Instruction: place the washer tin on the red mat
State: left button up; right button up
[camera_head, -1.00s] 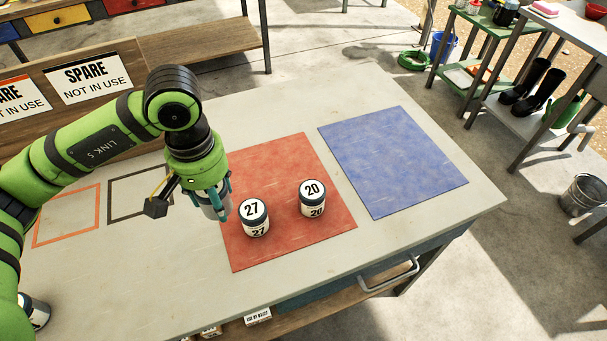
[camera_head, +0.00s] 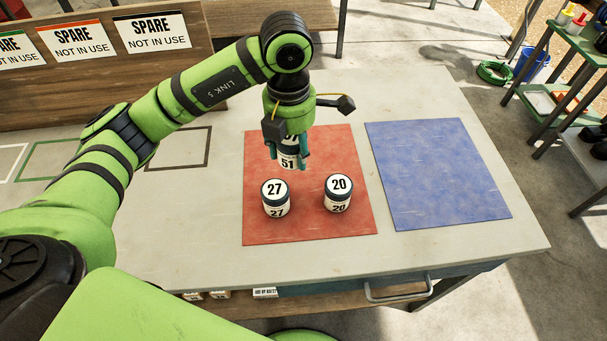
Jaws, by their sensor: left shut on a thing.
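My left gripper (camera_head: 288,160) comes down over the back part of the red mat (camera_head: 350,226). It is shut on a white tin marked 51 (camera_head: 288,161), whose top is partly hidden by the fingers. I cannot tell whether the tin's base touches the mat. A tin marked 27 (camera_head: 276,199) and a tin marked 20 (camera_head: 338,194) stand upright on the mat, in front of the held tin. No label in view names the washer tin. My right gripper is not in view.
A blue mat (camera_head: 437,172) lies to the right of the red one, bare. Outlined squares (camera_head: 180,148) are on the table at left. A board with "SPARE NOT IN USE" signs (camera_head: 150,32) stands behind. A drawer handle (camera_head: 398,292) is at the front edge.

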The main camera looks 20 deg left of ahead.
pick_arm(q)
jog(key=n, duration=0.4)
jog(key=shift+w, duration=0.3)
jog(key=shift+w+f+n, duration=0.1)
jog(key=shift+f+n, duration=0.05)
jog(key=shift+n, duration=0.15)
jog(key=w+a+f, duration=0.4)
jog(key=w+a, duration=0.1)
jog(key=w+a+f, duration=0.2)
jog(key=a, duration=0.1)
jog(key=shift+w+a+f+p, duration=0.25)
jog(key=shift+w+f+p, duration=0.05)
jog(key=shift+f+p, duration=0.1)
notch_tip(320, 180, down, 4)
jog(key=shift+r+p, duration=0.15)
jog(key=shift+p, duration=0.55)
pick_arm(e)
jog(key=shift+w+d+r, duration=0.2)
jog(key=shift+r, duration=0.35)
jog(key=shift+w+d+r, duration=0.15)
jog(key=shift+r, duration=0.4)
pick_arm(q)
jog(key=shift+f, duration=0.25)
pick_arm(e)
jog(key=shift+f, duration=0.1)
